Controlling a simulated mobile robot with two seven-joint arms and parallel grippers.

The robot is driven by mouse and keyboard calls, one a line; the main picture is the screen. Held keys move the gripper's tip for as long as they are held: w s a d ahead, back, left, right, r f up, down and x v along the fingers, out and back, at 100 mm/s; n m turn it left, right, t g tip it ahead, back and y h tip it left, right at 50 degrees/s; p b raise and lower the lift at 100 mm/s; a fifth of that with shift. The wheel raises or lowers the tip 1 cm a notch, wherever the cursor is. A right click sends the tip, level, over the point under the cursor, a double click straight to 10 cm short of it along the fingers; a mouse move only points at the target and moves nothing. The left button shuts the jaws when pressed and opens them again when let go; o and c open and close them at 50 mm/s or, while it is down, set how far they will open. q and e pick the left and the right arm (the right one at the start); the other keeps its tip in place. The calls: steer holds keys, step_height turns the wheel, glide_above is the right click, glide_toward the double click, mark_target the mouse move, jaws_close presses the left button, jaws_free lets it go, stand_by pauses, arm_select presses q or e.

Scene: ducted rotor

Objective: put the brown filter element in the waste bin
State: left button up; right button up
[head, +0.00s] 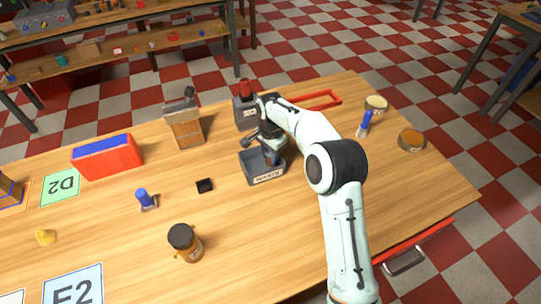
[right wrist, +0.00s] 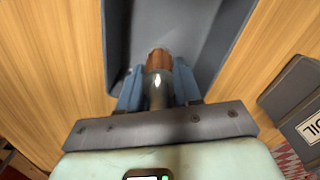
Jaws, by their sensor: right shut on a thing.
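My right gripper (right wrist: 157,90) is shut on a brown, round-ended piece with a greyish lower part, which I take to be the brown filter element (right wrist: 158,59). In the right wrist view its blue fingers stand on either side of it. The gripper and the piece are over the open grey bin (right wrist: 120,25), whose floor and walls show beyond. In the head view this grey bin (head: 266,180), with a white front label, stands mid-table below the right gripper (head: 271,158). The piece is hidden there. I cannot tell whether it touches the bin floor. My left gripper is not in view.
A dark box (head: 243,113) with a red top stands behind the bin. A wooden container (head: 185,130), a red-and-blue box (head: 108,160) and a black-lidded jar (head: 187,246) stand left. A blue-handled item (head: 364,125) and round tin (head: 411,140) are right. The front middle is clear.

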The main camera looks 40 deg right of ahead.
steer(key=shift+f, duration=0.25)
steer(key=o, duration=0.7)
steer(key=shift+o, duration=0.2)
step_height(320, 180, up, 12)
steer(key=shift+r+p, duration=0.15)
steer(key=shift+p, duration=0.9)
